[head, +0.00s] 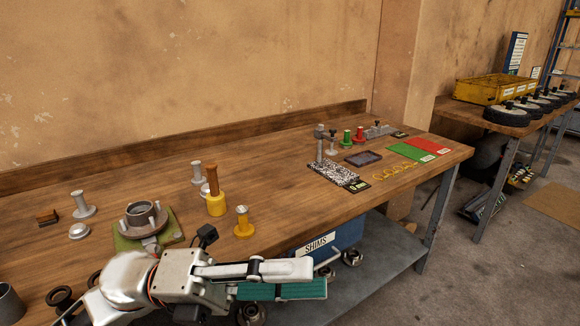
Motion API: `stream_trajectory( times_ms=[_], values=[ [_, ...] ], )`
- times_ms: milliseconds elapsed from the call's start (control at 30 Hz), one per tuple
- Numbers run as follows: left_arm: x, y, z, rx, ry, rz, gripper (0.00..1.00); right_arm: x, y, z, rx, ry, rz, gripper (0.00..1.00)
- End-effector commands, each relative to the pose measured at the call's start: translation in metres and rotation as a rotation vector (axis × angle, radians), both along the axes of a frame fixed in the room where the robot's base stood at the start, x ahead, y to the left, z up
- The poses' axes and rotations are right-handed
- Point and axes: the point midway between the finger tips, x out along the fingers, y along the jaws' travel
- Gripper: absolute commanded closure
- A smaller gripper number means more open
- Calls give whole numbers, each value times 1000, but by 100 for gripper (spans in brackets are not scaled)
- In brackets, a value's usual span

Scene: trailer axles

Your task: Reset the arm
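My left gripper (318,279) reaches in from the bottom left and points right, in front of the workbench's front edge. Its pale metal links and teal finger pads show from the side, and I cannot tell whether the pads are apart or together. I see nothing held beyond the fingers. My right gripper is out of view.
The wooden workbench (270,165) holds a hub on a green plate (145,222), a yellow part with a brown handle (215,200), a yellow spool (243,224), a gauge stand (320,150) and green and red mats (425,146). A blue SHIMS bin (345,236) sits below.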

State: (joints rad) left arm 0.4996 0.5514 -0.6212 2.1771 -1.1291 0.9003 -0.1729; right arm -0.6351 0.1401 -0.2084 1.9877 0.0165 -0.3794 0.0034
Motion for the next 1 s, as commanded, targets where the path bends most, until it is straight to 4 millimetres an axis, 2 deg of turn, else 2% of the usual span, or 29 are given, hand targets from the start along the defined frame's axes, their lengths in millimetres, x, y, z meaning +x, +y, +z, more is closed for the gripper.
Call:
stream_trajectory(
  times_ms=[133,267,367,400,467,500,567,600,667,700,800,900,1000],
  values=[
    [50,17,-6,-200,318,159,62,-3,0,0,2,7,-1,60],
    [98,45,-41,-338,605,320,62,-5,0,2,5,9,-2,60],
    [127,71,-89,-423,835,456,62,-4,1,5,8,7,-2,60],
    [135,83,-113,-452,929,515,62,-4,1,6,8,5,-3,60],
    [143,100,-150,-488,1062,595,62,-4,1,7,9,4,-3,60],
    [145,111,-176,-506,1146,647,62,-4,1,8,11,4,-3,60],
    [144,126,-215,-529,1267,723,62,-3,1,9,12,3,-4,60],
    [140,135,-241,-541,1346,770,62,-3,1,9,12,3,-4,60],
    [131,148,-280,-554,1458,841,62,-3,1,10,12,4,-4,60],
    [122,157,-305,-560,1531,886,62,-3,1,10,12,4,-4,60],
    [94,175,-365,-569,1707,994,62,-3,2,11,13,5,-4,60],
    [59,189,-417,-567,1862,1091,62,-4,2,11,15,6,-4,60],
    [25,199,-455,-561,1985,1166,62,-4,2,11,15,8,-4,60]
  ],
)
